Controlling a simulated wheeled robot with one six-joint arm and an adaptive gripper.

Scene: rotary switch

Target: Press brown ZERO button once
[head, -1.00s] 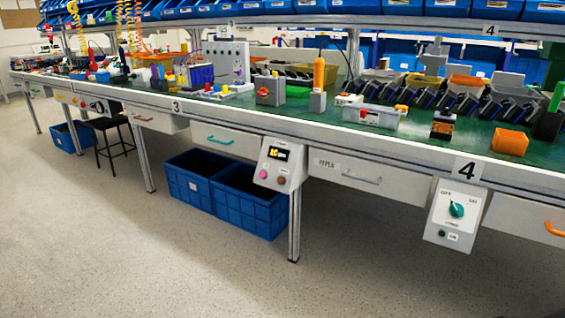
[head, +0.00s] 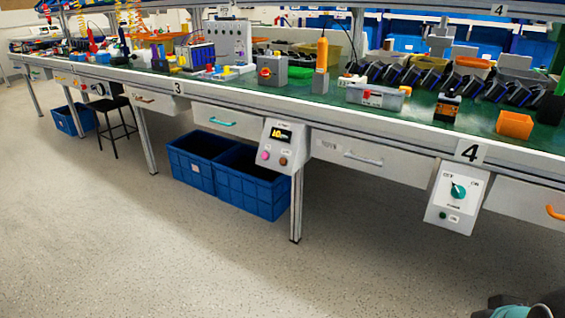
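The brown ZERO button (head: 283,161) is the right one of two small round buttons on a pale control box (head: 287,146). The button label is too small to read. A dark part of my arm end (head: 522,304) shows at the bottom right corner, far from the box; its fingers cannot be made out.
A second box with a teal rotary knob (head: 458,191) hangs at the right, under the number 4 sign. Blue crates (head: 250,184) stand under the bench, left of a metal leg (head: 297,205). A stool (head: 116,115) is farther left. The floor in front is clear.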

